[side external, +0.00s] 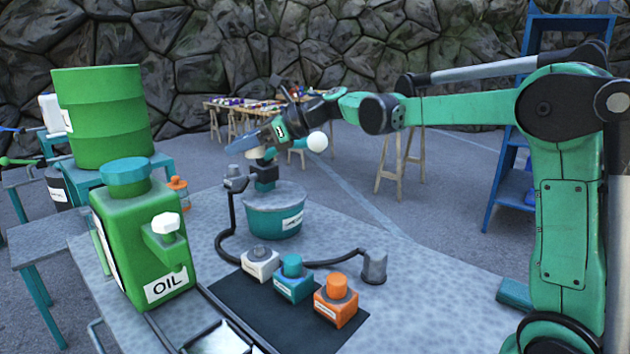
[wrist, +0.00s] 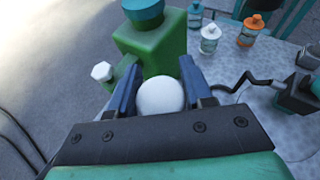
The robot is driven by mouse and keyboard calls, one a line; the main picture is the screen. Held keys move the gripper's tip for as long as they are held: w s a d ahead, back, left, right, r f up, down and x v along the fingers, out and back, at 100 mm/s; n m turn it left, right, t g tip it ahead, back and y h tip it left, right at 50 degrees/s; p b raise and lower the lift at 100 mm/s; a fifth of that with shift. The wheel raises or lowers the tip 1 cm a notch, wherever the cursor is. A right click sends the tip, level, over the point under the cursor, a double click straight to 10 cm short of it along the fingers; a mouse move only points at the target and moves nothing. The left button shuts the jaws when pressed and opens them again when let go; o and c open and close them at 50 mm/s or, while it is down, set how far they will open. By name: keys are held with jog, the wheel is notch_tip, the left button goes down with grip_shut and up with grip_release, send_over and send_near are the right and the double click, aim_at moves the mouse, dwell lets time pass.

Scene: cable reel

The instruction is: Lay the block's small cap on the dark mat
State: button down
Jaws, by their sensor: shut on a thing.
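My gripper (wrist: 160,88) has its two blue fingers closed on a white rounded piece (wrist: 162,97), apparently the small cap. In the side view, my gripper (side external: 250,146) is above the teal tub (side external: 274,216), over a small dark and teal block (side external: 265,175). A pale edge shows under the fingers there; I cannot tell whether it touches the block. The dark mat (side external: 240,306) lies on the table in front of the tub. A white block (side external: 260,264), a teal block (side external: 293,282) and an orange block (side external: 335,306) stand along its right side, each with a knob on top.
A green oil can (side external: 145,245) stands left of the mat. A black cable (side external: 310,263) runs around the tub to a grey fitting (side external: 374,267). The wrist view shows small bottles, including a white one (wrist: 210,38). The mat's left part is bare.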

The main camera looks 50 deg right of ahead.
jog(key=s+r+m+t+h, duration=0.1)
jog(key=s+m+t+h, duration=0.1)
jog(key=s+m+h, duration=0.35)
jog(key=n+g+y, duration=0.3)
jog(key=n+y, duration=0.4)
jog(key=n, duration=0.1)
send_over(251, 255)
jog(key=shift+f+m, duration=0.25)
jog(key=shift+f, duration=1.2)
jog(key=shift+g, duration=0.3)
notch_tip(251, 255, down, 20)
jog(key=shift+r, duration=0.2)
jog(key=shift+f, duration=0.2)
jog(key=shift+c, duration=1.8)
grip_release()
